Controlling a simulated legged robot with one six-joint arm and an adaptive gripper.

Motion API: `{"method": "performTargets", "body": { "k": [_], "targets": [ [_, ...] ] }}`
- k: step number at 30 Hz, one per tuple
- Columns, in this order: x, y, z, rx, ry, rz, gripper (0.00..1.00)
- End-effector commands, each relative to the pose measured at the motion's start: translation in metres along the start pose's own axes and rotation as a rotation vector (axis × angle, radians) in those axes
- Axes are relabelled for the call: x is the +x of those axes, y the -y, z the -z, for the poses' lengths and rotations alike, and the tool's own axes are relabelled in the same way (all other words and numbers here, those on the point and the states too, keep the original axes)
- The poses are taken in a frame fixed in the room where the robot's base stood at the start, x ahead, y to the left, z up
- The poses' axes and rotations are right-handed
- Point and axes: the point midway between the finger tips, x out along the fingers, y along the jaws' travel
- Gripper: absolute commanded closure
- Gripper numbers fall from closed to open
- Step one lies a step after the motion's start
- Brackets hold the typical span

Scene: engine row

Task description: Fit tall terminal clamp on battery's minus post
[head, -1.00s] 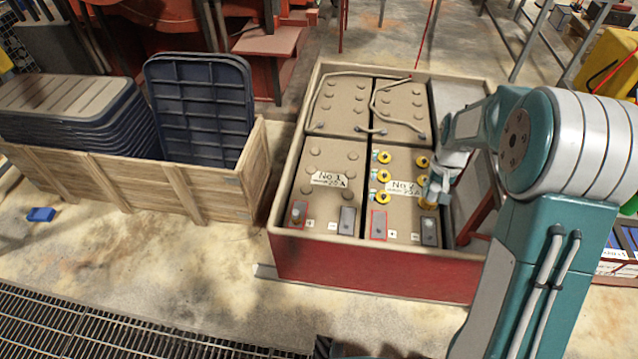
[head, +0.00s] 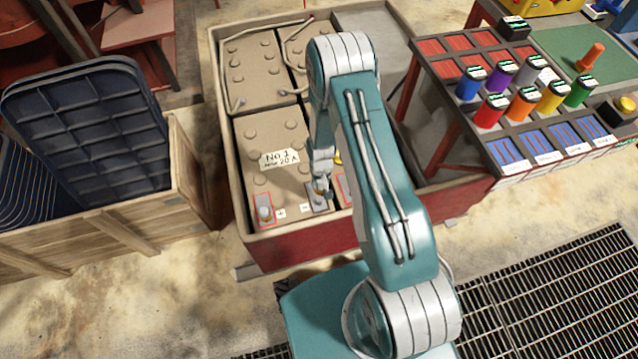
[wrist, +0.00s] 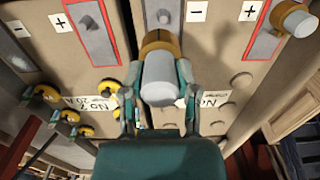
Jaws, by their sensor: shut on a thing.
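My gripper (wrist: 158,92) is shut on the tall terminal clamp (wrist: 160,75), a grey cylinder with a brass-coloured ring. In the head view my gripper (head: 321,180) is over the front of battery No 1 (head: 270,140), close to its minus pad (head: 317,200). In the wrist view the grey minus pad (wrist: 166,22) shows its post (wrist: 165,17) just beyond the ring, beside a minus label. The ring overlaps the pad in the picture; I cannot tell whether they touch. Another clamp (head: 264,214) stands on the red-outlined plus pad, also in the wrist view (wrist: 294,20).
Battery No 2 (wrist: 75,75), with several yellow caps (wrist: 108,88), is beside No 1 and mostly behind my arm in the head view. Both sit in a red-walled box (head: 300,240). A wooden crate (head: 190,180) stands left. A table with coloured canisters (head: 522,105) stands right.

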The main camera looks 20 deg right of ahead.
Motion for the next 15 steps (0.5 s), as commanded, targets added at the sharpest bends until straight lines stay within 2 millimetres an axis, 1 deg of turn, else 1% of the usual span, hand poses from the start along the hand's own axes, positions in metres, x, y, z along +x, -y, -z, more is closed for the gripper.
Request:
{"method": "performTargets", "body": {
  "k": [1,3,15],
  "targets": [
    [0.0053,0.0015,-0.0028,-0.002,0.001,-0.001,1.00],
    [0.0082,0.0032,-0.0040,-0.003,-0.002,-0.004,1.00],
    [0.0100,0.0030,-0.0046,-0.003,-0.001,-0.004,1.00]
  ]
}}
